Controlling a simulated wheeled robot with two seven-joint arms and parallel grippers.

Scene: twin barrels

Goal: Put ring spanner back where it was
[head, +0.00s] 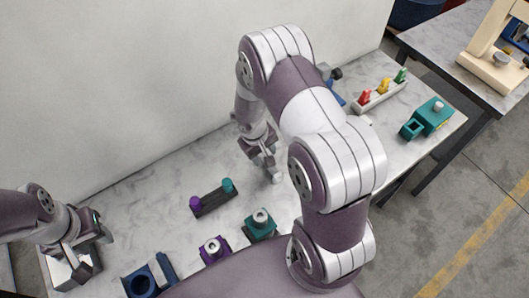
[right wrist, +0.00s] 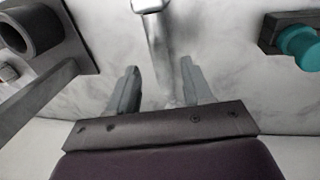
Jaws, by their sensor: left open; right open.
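My right gripper (head: 268,168) is open and low over the table, left of the big arm links in the head view. In the right wrist view its two fingers (right wrist: 160,88) stand apart. A silvery metal bar (right wrist: 163,50) with a pale end runs between and beyond them; it may be the ring spanner, but I cannot be sure. I cannot tell whether the fingers touch it. My left gripper (head: 85,245) is open at the lower left, over a silvery metal box (head: 62,276). No clearly recognisable spanner shows in the head view.
A dark base with purple and teal pegs (head: 213,203) stands left of the right gripper. Purple (head: 213,250) and teal (head: 260,226) blocks and a blue holder (head: 142,284) line the front. A pale rack with coloured pegs (head: 384,94) and a teal fixture (head: 428,119) stand right.

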